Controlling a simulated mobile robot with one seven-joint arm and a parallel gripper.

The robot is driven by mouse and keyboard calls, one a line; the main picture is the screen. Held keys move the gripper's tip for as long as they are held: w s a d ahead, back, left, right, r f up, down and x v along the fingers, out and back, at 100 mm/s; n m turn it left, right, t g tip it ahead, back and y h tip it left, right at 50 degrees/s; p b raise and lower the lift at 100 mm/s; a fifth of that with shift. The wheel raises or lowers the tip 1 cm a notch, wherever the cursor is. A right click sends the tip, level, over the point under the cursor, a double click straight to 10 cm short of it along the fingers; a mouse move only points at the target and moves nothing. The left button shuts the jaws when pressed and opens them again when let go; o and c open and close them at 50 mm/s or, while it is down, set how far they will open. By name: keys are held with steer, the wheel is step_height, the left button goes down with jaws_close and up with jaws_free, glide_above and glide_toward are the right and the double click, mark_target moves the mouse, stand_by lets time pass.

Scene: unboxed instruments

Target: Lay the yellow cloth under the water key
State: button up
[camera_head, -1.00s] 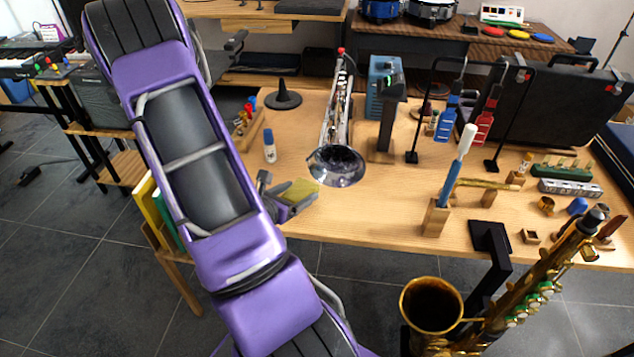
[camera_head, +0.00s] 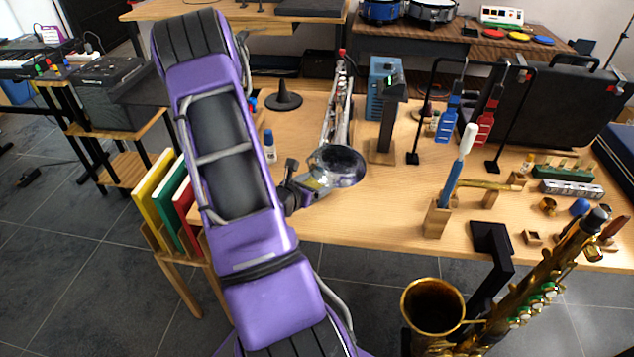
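The trumpet (camera_head: 338,110) lies on the wooden table, with its silver bell (camera_head: 343,167) towards the front edge. Its water key is too small to make out. My gripper (camera_head: 325,188) reaches in from the left, low over the table, its fingertips beside and partly below the bell's left rim. A small part of the yellow cloth (camera_head: 316,181) shows at the fingers, next to the bell; the rest is hidden by the gripper and bell. The gripper appears shut on the cloth, though the contact itself is not clear.
A blue-capped bottle (camera_head: 270,147) and a black cone stand (camera_head: 283,97) are left of the trumpet. A dark post (camera_head: 388,125) stands to its right. A wooden holder with a blue-handled brush (camera_head: 452,180) is further right. A saxophone (camera_head: 520,295) stands in front.

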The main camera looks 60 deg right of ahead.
steer(key=shift+f, duration=0.25)
steer(key=o, duration=1.2)
steer(key=shift+r, duration=0.1)
steer(key=shift+c, duration=0.2)
steer(key=shift+r, duration=0.15)
steer(key=shift+a+r, duration=0.1)
steer(key=shift+a, duration=0.05)
steer(key=p+v, duration=0.1)
steer(key=v, duration=1)
steer(key=shift+a+r, duration=0.15)
steer(key=shift+a, duration=0.15)
